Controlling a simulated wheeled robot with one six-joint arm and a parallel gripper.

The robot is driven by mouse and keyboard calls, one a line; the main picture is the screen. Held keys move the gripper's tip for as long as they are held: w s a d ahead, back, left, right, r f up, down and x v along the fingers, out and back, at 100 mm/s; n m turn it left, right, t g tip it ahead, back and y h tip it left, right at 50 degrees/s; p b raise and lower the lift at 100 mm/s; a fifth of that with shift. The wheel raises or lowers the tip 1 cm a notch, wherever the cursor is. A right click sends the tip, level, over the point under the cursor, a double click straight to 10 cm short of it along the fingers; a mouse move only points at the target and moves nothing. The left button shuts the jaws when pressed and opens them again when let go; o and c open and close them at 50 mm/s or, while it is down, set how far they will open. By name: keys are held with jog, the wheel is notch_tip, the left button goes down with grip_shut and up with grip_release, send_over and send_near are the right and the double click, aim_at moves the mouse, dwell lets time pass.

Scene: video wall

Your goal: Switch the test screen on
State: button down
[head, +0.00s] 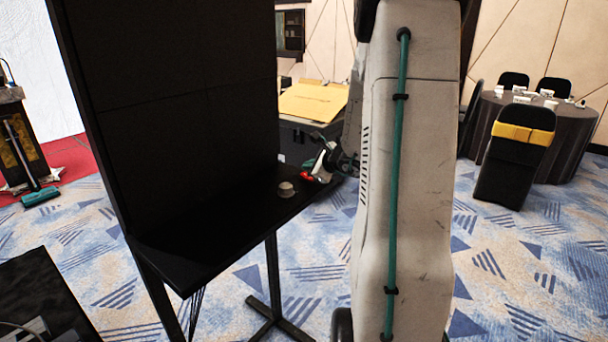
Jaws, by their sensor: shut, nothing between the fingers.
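The test screen (190,110) is a tall black panel at left of centre, and its face is dark. A black shelf (225,222) juts out from its lower part. A small grey-beige round piece (286,190), like a knob or cap, sits on the shelf near its far end. My gripper (308,177) is at the shelf's far right end, just right of the round piece and seemingly apart from it. It is shut with nothing visible in it. Something red shows at its tip; I cannot tell whether it is part of the gripper. My pale arm hides what lies behind it.
A metal stand (272,285) holds the shelf above patterned carpet. A dark table edge (45,300) is at lower left. A round table (535,125) with black chairs stands at right. A yellow-topped case (312,102) is behind the shelf. Carpet at lower right is clear.

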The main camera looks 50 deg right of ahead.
jog(key=shift+f, duration=0.1)
dwell(0.7)
jog(key=shift+w+f, duration=0.1)
jog(key=shift+f, duration=0.2)
jog(key=shift+w+f, duration=0.15)
jog(key=shift+f, duration=0.25)
dwell(0.6)
jog(key=shift+r, duration=0.1)
jog(key=shift+s+r, duration=0.25)
jog(key=shift+r, duration=0.45)
jog(key=shift+s+r, duration=0.25)
jog(key=shift+r, duration=0.55)
jog(key=shift+s+r, duration=0.3)
jog(key=shift+r, duration=0.5)
jog(key=shift+s+r, duration=0.25)
jog(key=shift+r, duration=0.55)
